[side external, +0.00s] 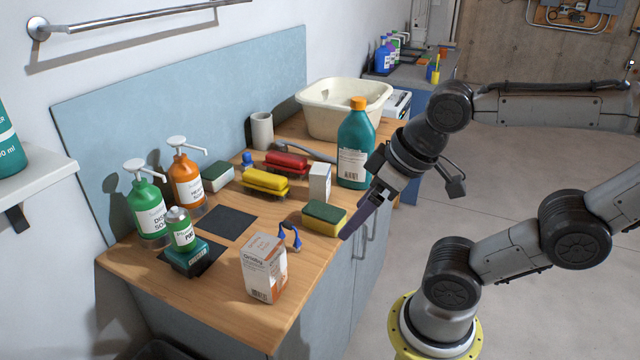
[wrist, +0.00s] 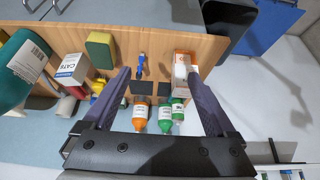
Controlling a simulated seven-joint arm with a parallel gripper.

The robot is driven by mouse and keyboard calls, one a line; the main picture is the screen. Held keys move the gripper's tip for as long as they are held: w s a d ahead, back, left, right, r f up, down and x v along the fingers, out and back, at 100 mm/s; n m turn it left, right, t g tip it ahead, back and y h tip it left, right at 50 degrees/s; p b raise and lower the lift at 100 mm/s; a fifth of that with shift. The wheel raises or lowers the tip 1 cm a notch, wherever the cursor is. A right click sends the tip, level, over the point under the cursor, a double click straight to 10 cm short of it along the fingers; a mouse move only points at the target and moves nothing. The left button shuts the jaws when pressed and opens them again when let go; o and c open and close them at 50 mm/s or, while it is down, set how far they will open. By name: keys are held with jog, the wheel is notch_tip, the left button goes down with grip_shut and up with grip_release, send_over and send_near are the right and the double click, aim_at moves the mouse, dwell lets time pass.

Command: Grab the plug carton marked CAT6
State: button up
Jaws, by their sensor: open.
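The CAT6 carton (wrist: 72,68) is a small white box with dark print, left of my gripper's fingers in the wrist view. In the side view the white carton (side external: 319,183) stands upright on the wooden counter, between the green bottle and the sponge. My gripper (side external: 358,220) is at the counter's front edge, close to the yellow-green sponge (side external: 324,218). In the wrist view its two fingers (wrist: 160,88) are spread apart with nothing held between them. The carton is apart from both fingers.
A large green bottle (side external: 355,145) stands right behind the carton. Yellow (side external: 265,182) and red (side external: 287,162) objects lie left of it. A white-orange box (side external: 264,267) and a blue-handled item (side external: 289,236) are near the front. Pump bottles (side external: 146,208) stand along the left.

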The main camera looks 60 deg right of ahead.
jog(key=w+d+r+m+h, duration=0.2)
jog(key=w+d+r+m, duration=0.25)
jog(key=w+m, duration=0.2)
jog(key=m+g+h, duration=0.3)
jog(key=m+g, duration=0.1)
jog(key=m, duration=0.5)
send_over(321, 168)
jog(key=a, duration=0.5)
notch_tip(321, 168, down, 4)
jog(key=shift+g+y, duration=0.3)
jog(key=shift+y, duration=0.1)
jog(key=x, duration=0.5)
jog(key=s+x, duration=0.1)
jog(key=x, duration=0.2)
jog(key=shift+d+f, duration=0.25)
jog(key=shift+d, duration=0.2)
jog(key=shift+x, duration=3.15)
jog(key=shift+w, duration=0.1)
grip_shut()
